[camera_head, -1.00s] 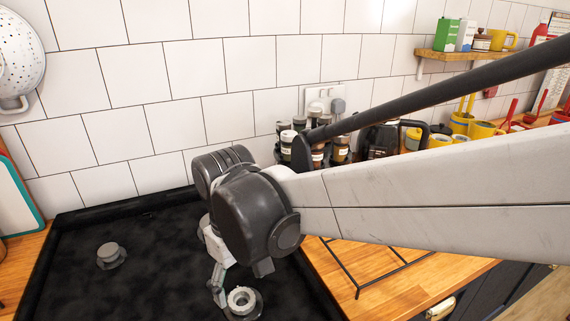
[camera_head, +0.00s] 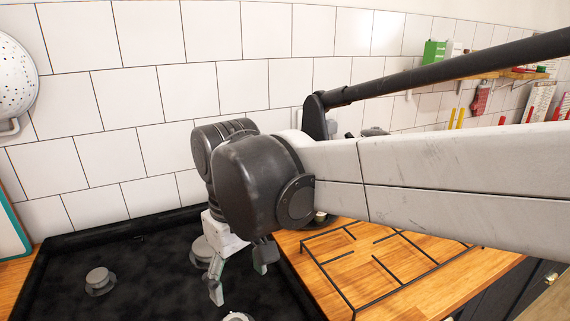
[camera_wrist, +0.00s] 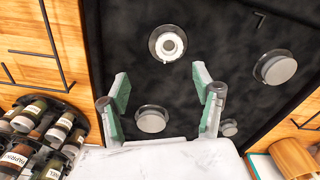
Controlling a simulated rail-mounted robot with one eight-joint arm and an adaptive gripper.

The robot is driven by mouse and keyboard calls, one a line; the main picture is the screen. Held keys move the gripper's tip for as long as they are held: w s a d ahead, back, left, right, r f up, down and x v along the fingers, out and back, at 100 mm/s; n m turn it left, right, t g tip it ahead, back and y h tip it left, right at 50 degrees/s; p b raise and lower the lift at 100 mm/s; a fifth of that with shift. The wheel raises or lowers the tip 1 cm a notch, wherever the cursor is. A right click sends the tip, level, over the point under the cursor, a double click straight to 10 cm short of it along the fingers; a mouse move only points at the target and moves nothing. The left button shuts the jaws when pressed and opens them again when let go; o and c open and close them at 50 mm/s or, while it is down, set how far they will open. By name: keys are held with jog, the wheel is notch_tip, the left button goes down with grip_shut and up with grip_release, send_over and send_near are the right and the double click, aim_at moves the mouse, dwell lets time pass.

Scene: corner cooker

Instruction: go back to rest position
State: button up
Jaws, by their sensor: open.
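My gripper (camera_head: 239,281) hangs over the black cooker top (camera_head: 145,265), fingers pointing down. In the wrist view, my gripper (camera_wrist: 160,85) has its two green-lined fingers spread apart with nothing held between them. A burner with an exposed pale ring (camera_wrist: 168,45) lies beyond the fingertips; its edge shows at the bottom of the head view (camera_head: 238,317). Capped burners also sit on the cooker top, one at the left (camera_head: 100,281) and one behind the fingers (camera_head: 202,250).
A black pan support (camera_head: 375,268) lies on the wooden counter to the right. Spice jars (camera_wrist: 42,135) stand at lower left in the wrist view; my arm mostly hides that area in the head view. A tiled wall (camera_head: 150,100) stands behind, with a shelf at upper right.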

jog(key=s+d+f+m+t, duration=0.1)
jog(key=d+m+t, duration=0.2)
jog(key=d, duration=1.2)
jog(key=s+d+f+m+t, duration=0.1)
jog(key=d+m, duration=0.5)
jog(key=d, duration=0.9)
jog(key=f+t, duration=0.1)
jog(key=t, duration=0.1)
jog(key=shift+s+f+m+t, duration=0.15)
jog(key=shift+m+t, duration=0.15)
jog(key=shift+t, duration=0.1)
